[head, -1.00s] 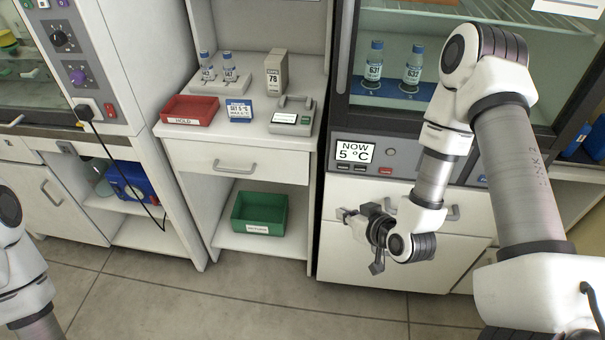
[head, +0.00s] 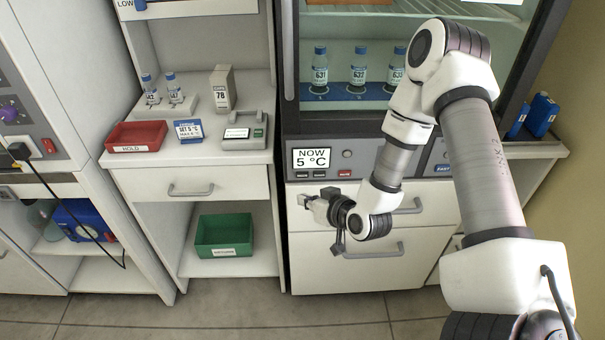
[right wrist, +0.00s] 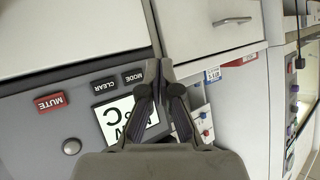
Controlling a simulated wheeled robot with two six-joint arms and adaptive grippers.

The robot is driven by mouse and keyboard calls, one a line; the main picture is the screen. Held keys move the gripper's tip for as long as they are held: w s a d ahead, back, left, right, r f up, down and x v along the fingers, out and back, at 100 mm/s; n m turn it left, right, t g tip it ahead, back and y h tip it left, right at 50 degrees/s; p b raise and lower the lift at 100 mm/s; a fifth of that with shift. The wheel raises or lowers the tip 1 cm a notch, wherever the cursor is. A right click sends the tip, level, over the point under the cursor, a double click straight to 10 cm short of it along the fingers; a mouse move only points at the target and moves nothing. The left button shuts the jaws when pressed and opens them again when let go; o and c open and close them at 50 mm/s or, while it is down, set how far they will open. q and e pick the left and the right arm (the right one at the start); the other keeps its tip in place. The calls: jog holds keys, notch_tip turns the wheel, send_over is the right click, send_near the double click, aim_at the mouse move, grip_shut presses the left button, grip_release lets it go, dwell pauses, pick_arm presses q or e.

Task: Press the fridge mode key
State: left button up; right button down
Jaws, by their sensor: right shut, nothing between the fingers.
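The fridge control panel (head: 372,157) is a grey strip below the glass door, with a display (head: 312,158) reading "NOW 5 °C". Dark keys sit under the display, with a red key (head: 345,173) to their right. In the right wrist view the dark MODE key (right wrist: 133,77) lies beside the CLEAR key (right wrist: 104,86) and the red MUTE key (right wrist: 50,102). My right gripper (head: 308,203) is shut and empty, just below the panel in the head view. Its fingers (right wrist: 160,92) partly cover the display in the right wrist view. My left gripper is out of view.
Bottles (head: 320,72) stand behind the fridge glass. Drawers with handles (head: 376,248) lie below the panel.

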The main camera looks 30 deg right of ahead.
jog(key=shift+w+d, duration=0.45)
jog(key=shift+w, duration=0.3)
jog(key=shift+w+d, duration=0.45)
jog(key=shift+w, duration=0.25)
jog(key=shift+w+d, duration=0.45)
jog(key=shift+w, duration=0.3)
jog(key=shift+w+d, duration=0.2)
jog(key=shift+w, duration=0.15)
jog(key=shift+w+d, duration=0.2)
jog(key=shift+w, duration=0.1)
jog(key=shift+s+a, duration=0.1)
jog(key=shift+s, duration=0.05)
dwell(0.3)
jog(key=shift+s+a, duration=0.35)
jog(key=shift+s, duration=0.2)
jog(key=shift+s+a, duration=0.45)
jog(key=shift+s, duration=0.25)
jog(key=shift+s+a, duration=0.4)
jog(key=shift+s, duration=0.35)
jog(key=shift+s+a, duration=0.45)
jog(key=shift+s, duration=0.25)
